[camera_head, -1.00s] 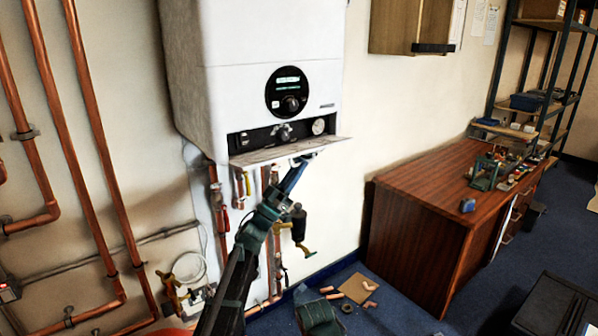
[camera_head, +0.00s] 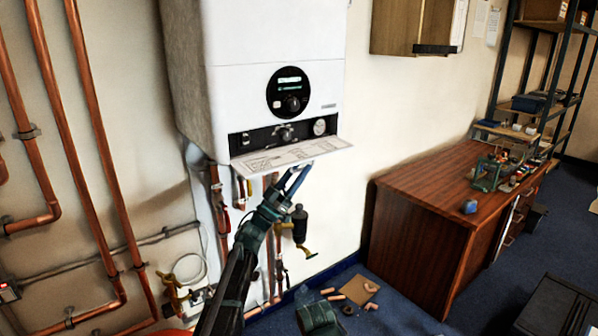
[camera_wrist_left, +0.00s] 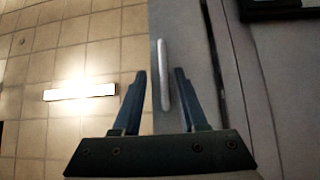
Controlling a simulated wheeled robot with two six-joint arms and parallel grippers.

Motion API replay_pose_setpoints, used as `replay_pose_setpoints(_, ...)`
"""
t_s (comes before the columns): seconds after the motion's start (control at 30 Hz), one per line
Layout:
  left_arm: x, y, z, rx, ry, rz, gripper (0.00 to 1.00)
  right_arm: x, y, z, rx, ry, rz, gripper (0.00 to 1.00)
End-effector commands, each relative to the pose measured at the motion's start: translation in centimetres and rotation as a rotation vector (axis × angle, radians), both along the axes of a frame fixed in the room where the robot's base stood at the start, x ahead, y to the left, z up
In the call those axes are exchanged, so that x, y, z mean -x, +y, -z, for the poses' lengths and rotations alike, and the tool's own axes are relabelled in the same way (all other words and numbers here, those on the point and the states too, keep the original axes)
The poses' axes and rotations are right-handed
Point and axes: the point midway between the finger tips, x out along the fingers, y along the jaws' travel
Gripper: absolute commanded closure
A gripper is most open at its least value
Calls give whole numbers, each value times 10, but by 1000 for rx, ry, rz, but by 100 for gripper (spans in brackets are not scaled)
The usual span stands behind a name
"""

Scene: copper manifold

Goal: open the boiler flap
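The white boiler (camera_head: 265,65) hangs on the wall. Its flap (camera_head: 290,155) is folded down at the bottom, sticking out roughly level, with a printed diagram on its upper face. The dark control strip (camera_head: 283,135) behind it is exposed. My left gripper (camera_head: 298,176) is at the flap's front edge, from below. In the left wrist view, my left gripper (camera_wrist_left: 160,72) has its fingers apart, with a pale bar (camera_wrist_left: 163,75) lined up between them; I cannot tell whether they touch it. My right gripper is not in view.
Copper pipes (camera_head: 88,140) run down the wall at left, and valves and pipes hang below the boiler. A wooden desk (camera_head: 420,215) stands to the right.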

Motion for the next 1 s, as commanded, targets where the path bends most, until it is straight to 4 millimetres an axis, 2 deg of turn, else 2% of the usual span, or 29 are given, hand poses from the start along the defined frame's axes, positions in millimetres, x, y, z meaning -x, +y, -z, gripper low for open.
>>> replay_pose_setpoints(0.27,3,5,8,0,0,-1,57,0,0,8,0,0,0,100)
replay_pose_setpoints(0.7,36,55,72,1,1,-2,57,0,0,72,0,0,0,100)
replay_pose_setpoints(1.0,50,78,96,-1,1,0,57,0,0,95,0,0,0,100)
